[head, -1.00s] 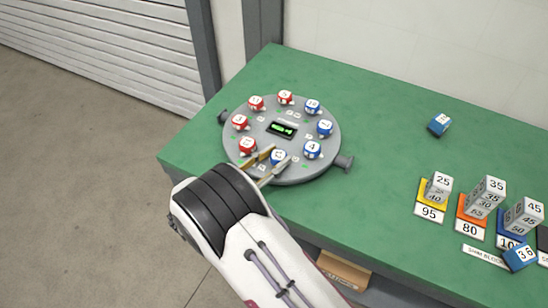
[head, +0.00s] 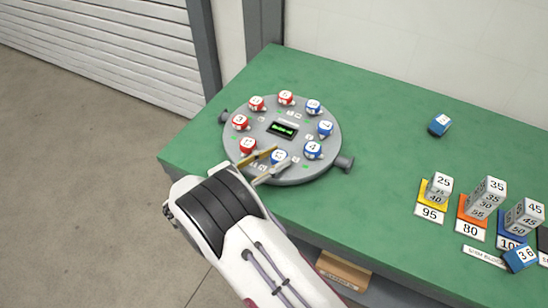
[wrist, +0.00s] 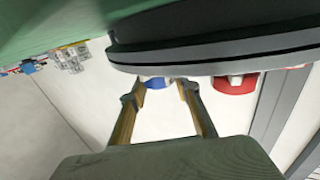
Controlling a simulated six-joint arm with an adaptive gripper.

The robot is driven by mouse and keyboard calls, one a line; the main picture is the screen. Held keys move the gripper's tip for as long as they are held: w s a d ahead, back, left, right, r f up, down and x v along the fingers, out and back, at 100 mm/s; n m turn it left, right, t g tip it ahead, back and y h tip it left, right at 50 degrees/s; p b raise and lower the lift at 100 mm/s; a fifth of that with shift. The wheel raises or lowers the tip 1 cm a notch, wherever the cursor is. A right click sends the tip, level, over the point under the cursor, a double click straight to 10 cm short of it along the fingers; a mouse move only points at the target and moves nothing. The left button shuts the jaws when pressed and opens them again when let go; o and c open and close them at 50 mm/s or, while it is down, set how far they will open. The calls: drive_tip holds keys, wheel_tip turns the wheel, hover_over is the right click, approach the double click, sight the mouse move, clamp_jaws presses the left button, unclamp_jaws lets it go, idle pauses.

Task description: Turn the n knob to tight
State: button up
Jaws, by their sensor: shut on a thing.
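A round grey plate (head: 235,147) on the green bench carries a ring of red and blue knobs with white, numbered tops. My gripper (head: 282,155) reaches in from the front, its two fingers on either side of the front blue knob (head: 279,157). It is shut on that knob. In the wrist view my gripper (wrist: 158,92) also has its fingers around the blue knob (wrist: 156,83), whose far part is hidden by the plate edge. I cannot tell from the small markings which knob is n. A small display (head: 283,129) shows green text at the plate's middle.
A red knob (head: 247,146) is close on the left and a blue knob (head: 312,150) on the right. Numbered blocks stand on coloured cards at the bench's right. Bench between is clear.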

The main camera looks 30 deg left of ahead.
drive_tip(key=o, duration=1.1)
drive_tip(key=shift+o, duration=0.2)
drive_tip(key=shift+s+a, duration=0.1)
drive_tip(key=shift+s, duration=0.05)
drive_tip(key=v, duration=1.1)
drive_tip(key=shift+s+a, duration=0.15)
drive_tip(key=shift+s, duration=0.15)
